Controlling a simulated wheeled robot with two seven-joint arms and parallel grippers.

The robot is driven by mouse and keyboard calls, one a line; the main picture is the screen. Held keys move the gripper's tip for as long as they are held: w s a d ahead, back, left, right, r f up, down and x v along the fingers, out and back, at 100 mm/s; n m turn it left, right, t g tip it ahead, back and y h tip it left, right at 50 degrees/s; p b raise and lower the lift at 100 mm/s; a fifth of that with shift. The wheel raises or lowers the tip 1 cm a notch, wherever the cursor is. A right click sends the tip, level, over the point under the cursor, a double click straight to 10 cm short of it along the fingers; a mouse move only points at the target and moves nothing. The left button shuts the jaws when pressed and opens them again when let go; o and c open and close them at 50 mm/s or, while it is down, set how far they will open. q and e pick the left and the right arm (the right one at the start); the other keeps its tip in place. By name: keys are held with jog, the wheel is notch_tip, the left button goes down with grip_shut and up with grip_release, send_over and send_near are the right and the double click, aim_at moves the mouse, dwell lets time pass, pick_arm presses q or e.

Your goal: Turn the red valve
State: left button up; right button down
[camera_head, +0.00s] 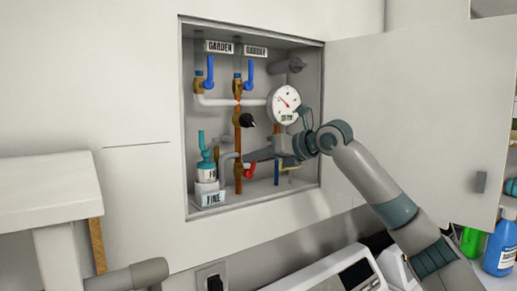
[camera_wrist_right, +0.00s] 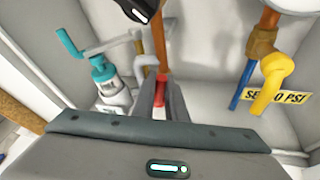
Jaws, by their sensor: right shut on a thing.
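The red valve (camera_head: 251,169) is low in the open wall cabinet, on the copper pipe. Only a small part of its handle shows below my right gripper (camera_head: 247,157) in the head view. In the right wrist view the red valve handle (camera_wrist_right: 161,90) stands between the two grey fingers of my right gripper (camera_wrist_right: 160,97), which is shut on it. The valve's body is mostly hidden behind the fingers. My left gripper is out of view.
Blue valves (camera_head: 209,72) sit above, with a white gauge (camera_head: 284,104) right of centre and a black knob (camera_head: 245,121) close above my gripper. A teal-topped bottle (camera_head: 206,169) stands left, and a yellow valve (camera_wrist_right: 272,78) is at right. The cabinet door (camera_head: 425,110) is open.

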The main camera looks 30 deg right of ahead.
jog(key=shift+a+n+h+p, duration=0.3)
jog(key=shift+a+n+h, duration=0.2)
jog(key=shift+n+h, duration=0.15)
jog(key=shift+a+n+g+h, duration=0.2)
jog(key=shift+n+g+h, duration=0.1)
jog(key=shift+n, duration=0.15)
jog(key=shift+f, duration=0.1)
jog(key=c, duration=1.8)
grip_release()
